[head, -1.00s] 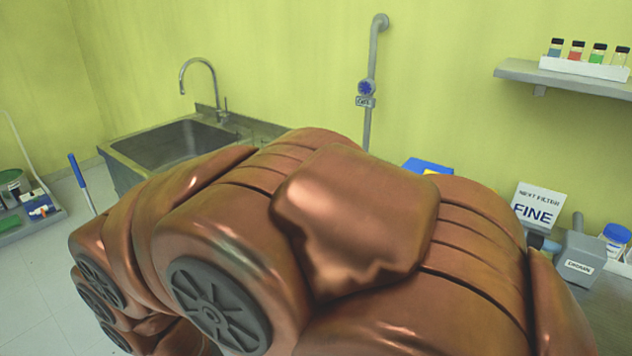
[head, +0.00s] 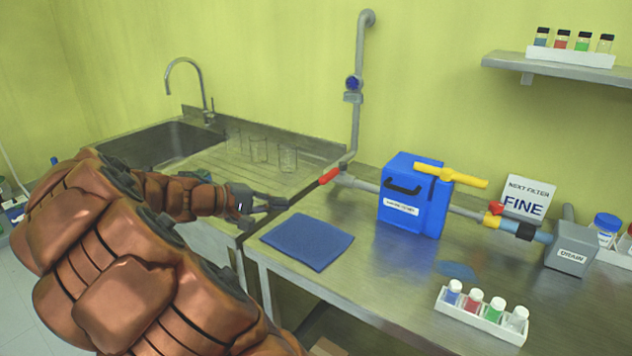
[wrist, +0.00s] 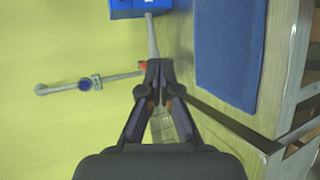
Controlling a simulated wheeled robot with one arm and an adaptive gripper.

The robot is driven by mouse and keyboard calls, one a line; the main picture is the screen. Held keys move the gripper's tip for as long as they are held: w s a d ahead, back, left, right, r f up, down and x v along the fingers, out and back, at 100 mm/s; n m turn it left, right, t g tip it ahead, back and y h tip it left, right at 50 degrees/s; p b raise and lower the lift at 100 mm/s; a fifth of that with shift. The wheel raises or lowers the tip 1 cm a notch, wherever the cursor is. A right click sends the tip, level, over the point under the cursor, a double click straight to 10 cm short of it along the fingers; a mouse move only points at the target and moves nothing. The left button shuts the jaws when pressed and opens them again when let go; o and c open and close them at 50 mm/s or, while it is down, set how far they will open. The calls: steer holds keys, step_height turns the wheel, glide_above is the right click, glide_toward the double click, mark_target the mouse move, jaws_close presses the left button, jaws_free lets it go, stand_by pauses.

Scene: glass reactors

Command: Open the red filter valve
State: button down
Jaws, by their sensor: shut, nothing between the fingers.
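A red valve lever (head: 329,176) sits on the grey pipe at the back of the bench, left of the blue filter box (head: 425,215). Part of the red lever shows just beyond my fingertips in the wrist view (wrist: 143,65). My gripper (head: 281,203) is shut and empty, to the left of the red lever and apart from it in the head view. In the wrist view my gripper (wrist: 159,66) points toward the pipe and the box. A smaller red part (head: 495,207) sits on the pipe right of the box, by a yellow fitting.
A yellow handle (head: 452,175) tops the box. A blue mat (head: 307,242) lies on the bench's front left. Glass beakers (head: 258,150) stand by the sink (head: 160,146). A vial rack (head: 482,318) is at the front right, with a FINE sign (head: 527,200) and drain box (head: 570,250) behind.

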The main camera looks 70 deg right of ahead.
mark_target(334, 173)
steer(key=w+d+f+n+h, duration=0.1)
steer(key=w+d+f+h, duration=0.1)
steer(key=d, duration=0.5)
steer(key=w+d+f+n+h+b, duration=0.1)
steer(key=w+d+f+n+h, duration=0.1)
steer(key=w+d, duration=0.5)
step_height(334, 173, down, 3)
steer(key=shift+d+r+h+b, duration=0.1)
steer(key=shift+d+h+b, duration=0.2)
steer(key=shift+d+h, duration=0.5)
steer(key=shift+s, duration=0.1)
steer(key=p+x, duration=0.2)
steer(key=x, duration=0.8)
steer(key=shift+p, duration=0.3)
steer(key=shift+s+a+r, duration=0.2)
steer(key=shift+s+r, duration=0.05)
steer(key=shift+s, duration=0.5)
steer(key=shift+s+a+p, duration=0.2)
steer(key=shift+s+p, duration=0.35)
steer(key=shift+s, duration=0.5)
steer(key=shift+s+t, duration=0.15)
steer(key=shift+t, duration=0.15)
